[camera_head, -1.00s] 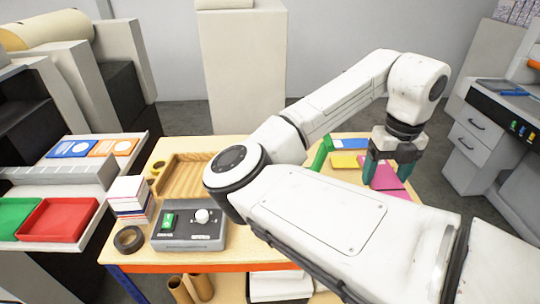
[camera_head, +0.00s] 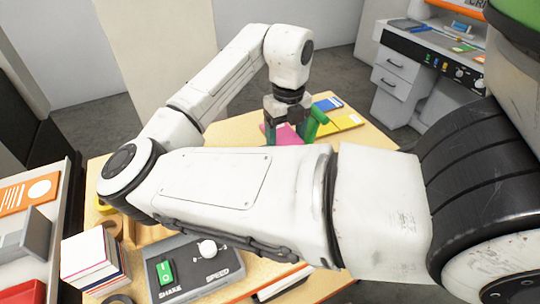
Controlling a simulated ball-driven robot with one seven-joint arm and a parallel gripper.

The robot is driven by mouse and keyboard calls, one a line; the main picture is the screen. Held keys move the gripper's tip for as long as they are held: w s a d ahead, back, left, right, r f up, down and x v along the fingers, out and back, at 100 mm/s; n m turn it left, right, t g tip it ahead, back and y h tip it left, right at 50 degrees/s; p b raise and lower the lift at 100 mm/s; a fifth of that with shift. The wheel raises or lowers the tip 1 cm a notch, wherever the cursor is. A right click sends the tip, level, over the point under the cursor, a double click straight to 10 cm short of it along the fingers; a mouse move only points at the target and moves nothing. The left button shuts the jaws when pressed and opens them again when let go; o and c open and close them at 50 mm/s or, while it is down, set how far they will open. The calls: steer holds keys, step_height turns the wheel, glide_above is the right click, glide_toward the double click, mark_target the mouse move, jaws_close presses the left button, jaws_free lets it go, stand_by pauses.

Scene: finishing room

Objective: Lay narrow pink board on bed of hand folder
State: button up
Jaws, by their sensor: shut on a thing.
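My gripper (camera_head: 287,138) is over the far part of the wooden table, its fingers pointing down and their lower ends hidden behind my forearm. It is shut on a pink board (camera_head: 290,134), which shows between the fingers. Whether this is the narrow one, and whether it touches the table, I cannot tell. My forearm covers the board's near part. A green upright handle-like piece (camera_head: 315,121) stands just right of the gripper. I cannot tell for sure which thing is the hand folder; its bed is not clearly seen.
Blue (camera_head: 328,104) and yellow (camera_head: 345,122) cards lie right of the green piece. A control box (camera_head: 195,266) and a stack of cards (camera_head: 92,256) are at the table's near left. A grey drawer cabinet (camera_head: 398,88) stands beyond, across open floor.

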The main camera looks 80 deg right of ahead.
steer(key=f+b, duration=0.1)
steer(key=f, duration=0.3)
steer(key=f+b, duration=0.1)
steer(key=f, duration=0.2)
steer(key=shift+w+b, duration=0.25)
steer(key=shift+b, duration=0.05)
steer(key=shift+f+b, duration=1.75)
steer(key=shift+f, duration=0.55)
steer(key=shift+f, duration=0.15)
steer(key=shift+f+b, duration=0.25)
steer(key=shift+b, duration=0.05)
steer(key=o, duration=1.1)
step_height(320, 180, up, 11)
steer(key=shift+f+b, duration=0.1)
steer(key=shift+b, duration=0.25)
